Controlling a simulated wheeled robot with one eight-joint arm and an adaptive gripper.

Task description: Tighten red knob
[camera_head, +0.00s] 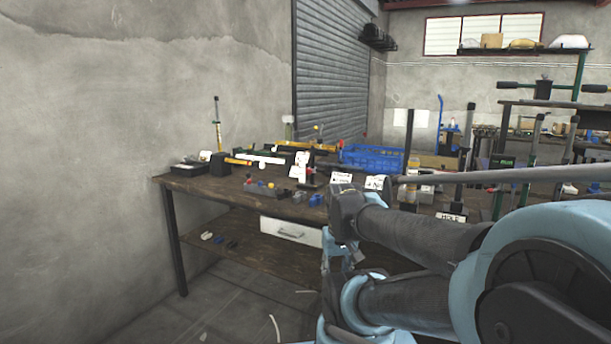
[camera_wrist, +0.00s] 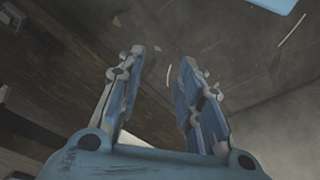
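I cannot make out the red knob for certain in either view. Small tools and parts, a few with specks of red, stand on the wooden workbench (camera_head: 215,187) in the head view, too small to tell apart. My gripper (camera_wrist: 163,62) shows in the wrist view with its two blue-and-grey fingers apart and nothing between them. It points toward the floor, beside a dark wooden surface at the left. In the head view my arm fills the lower right and hides part of the bench; I cannot clearly make out the gripper there.
A blue crate (camera_head: 372,159) stands toward the back of the bench. A white drawer (camera_head: 291,231) hangs under the benchtop, above a lower shelf (camera_head: 237,249). Rivet presses with upright columns (camera_head: 467,140) stand at the right.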

